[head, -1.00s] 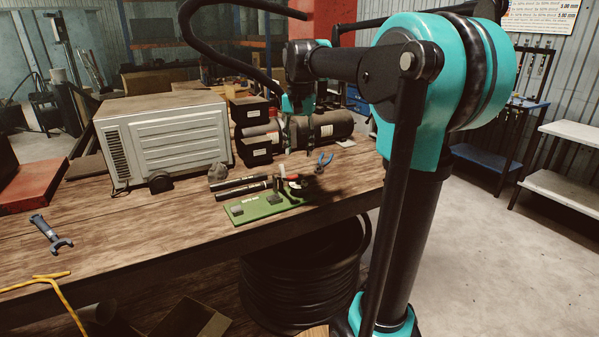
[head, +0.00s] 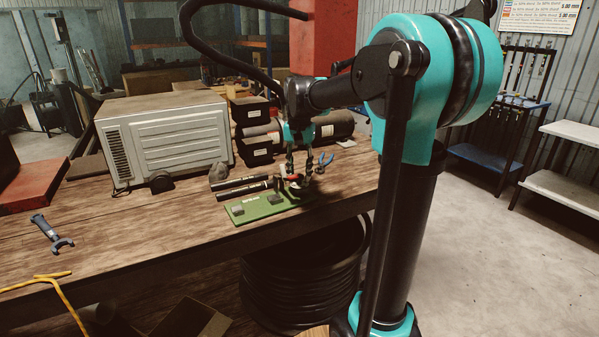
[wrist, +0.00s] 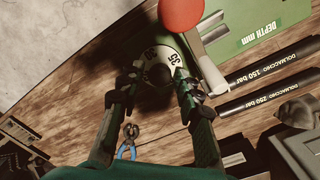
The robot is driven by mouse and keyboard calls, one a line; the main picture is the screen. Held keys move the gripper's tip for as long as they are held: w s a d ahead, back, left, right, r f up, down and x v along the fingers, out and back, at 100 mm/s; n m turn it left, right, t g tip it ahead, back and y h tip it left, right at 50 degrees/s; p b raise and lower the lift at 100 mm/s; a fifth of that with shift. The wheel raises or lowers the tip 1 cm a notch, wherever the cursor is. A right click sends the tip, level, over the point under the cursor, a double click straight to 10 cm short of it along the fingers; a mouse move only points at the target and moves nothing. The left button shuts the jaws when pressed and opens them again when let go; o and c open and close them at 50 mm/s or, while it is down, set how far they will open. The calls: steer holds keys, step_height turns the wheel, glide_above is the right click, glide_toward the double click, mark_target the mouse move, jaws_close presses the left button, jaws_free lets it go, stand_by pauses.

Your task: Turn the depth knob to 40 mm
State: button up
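The depth knob (wrist: 151,56) shows in the wrist view as a round part with a white, numbered rim and a dark middle; a 35 is readable on its right side. My gripper (wrist: 158,73) points down over it, its two fingers spread on either side of the knob. I cannot tell whether the fingertips touch it. In the head view my gripper (head: 301,172) is over the right end of the green base plate (head: 250,211), and its fingers largely hide the knob. The plate carries the words DEPTH mm in the wrist view.
A red ball on a lever (wrist: 181,14) stands close beside the right finger. Blue-handled pliers (wrist: 128,142) lie near the left finger. Two black tubes (head: 240,186) lie behind the plate. A white ribbed box (head: 165,140) stands behind.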

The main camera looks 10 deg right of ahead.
jaws_close()
steer(key=shift+n, duration=0.4)
steer(key=n, duration=0.6)
steer(key=shift+n, duration=0.3)
steer(key=n, duration=1)
steer(key=shift+n, duration=0.3)
